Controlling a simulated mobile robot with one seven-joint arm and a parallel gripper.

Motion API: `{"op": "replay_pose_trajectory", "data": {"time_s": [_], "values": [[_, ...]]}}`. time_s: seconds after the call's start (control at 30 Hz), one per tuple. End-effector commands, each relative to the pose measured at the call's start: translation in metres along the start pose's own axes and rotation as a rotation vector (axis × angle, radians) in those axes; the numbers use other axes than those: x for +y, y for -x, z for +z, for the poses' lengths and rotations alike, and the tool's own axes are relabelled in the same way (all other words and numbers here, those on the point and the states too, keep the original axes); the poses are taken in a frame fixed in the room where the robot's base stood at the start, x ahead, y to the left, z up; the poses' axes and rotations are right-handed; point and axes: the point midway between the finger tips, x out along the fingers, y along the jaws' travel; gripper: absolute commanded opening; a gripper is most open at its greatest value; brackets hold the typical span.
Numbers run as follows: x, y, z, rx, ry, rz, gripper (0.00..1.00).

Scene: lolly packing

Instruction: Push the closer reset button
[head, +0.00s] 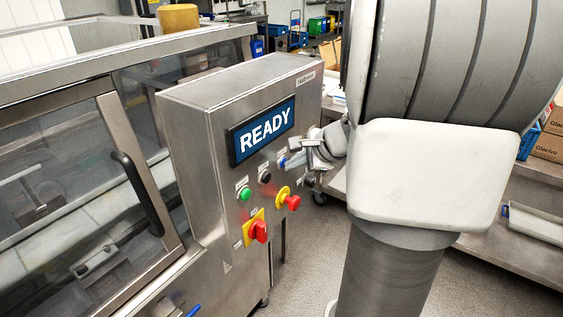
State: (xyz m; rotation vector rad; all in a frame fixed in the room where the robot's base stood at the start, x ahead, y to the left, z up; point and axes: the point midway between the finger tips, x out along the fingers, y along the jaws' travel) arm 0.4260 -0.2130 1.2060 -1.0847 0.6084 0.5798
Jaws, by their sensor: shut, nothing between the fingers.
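The steel control box (190,125) of the machine carries a screen (263,131) reading READY. Below it are a green button (244,193), a black button (265,177) and a blue button (282,161). Their small labels cannot be read, so I cannot confirm which one is the reset button. My gripper (292,160) is shut and empty, with its tips right at the blue button from the right. Whether they touch or press it cannot be told.
A red mushroom button on a yellow base (289,202) sits below the black button. A red rotary switch on a yellow plate (257,231) is lower down. A black door handle (137,193) is on the left. A steel bench with boxes (548,148) stands at right.

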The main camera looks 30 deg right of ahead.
Motion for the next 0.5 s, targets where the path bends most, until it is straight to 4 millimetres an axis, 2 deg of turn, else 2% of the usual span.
{"op": "replay_pose_trajectory", "data": {"time_s": [0.5], "values": [[0.01, 0.013, -0.009, 0.0, 0.0, -0.001, 0.0]]}}
